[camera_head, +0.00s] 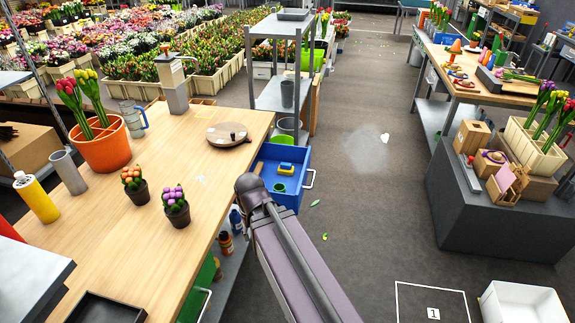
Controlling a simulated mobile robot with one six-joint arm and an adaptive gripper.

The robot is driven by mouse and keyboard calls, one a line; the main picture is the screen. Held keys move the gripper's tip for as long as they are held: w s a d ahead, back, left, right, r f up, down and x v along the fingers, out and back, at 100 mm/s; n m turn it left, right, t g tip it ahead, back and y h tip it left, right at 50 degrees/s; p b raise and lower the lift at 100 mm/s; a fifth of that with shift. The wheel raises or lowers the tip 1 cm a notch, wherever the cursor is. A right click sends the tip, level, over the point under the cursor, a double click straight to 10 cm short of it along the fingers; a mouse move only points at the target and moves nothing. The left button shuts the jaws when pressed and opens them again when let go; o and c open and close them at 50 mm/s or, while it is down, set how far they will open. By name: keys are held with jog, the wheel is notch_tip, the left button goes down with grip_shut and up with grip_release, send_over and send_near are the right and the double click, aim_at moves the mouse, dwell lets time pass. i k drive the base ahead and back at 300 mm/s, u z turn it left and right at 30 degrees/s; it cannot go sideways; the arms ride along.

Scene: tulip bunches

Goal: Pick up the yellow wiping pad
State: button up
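A small yellow block with a blue part (286,171), which looks like the yellow wiping pad, lies inside an open blue drawer (292,201) at the right edge of the wooden table. A small green item sits in the same drawer, in front of it. My arm rises from the bottom of the picture, and its dark joint stands close to the drawer's near left corner. My gripper does not show, so its opening and its distance to the pad cannot be seen.
The wooden table (165,225) holds an orange tulip pot (103,150), two small potted plants, a yellow bottle (36,198) and a round board (228,136). A grey shelf (270,96) stands behind the drawer. The floor to the right is mostly clear, with scattered leaves.

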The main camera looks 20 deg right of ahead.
aim_at(285, 168)
jog(key=z, duration=0.2)
jog(key=i, duration=0.6)
jog(key=z, duration=0.65)
jog(key=i, duration=0.5)
jog(key=z, duration=0.35)
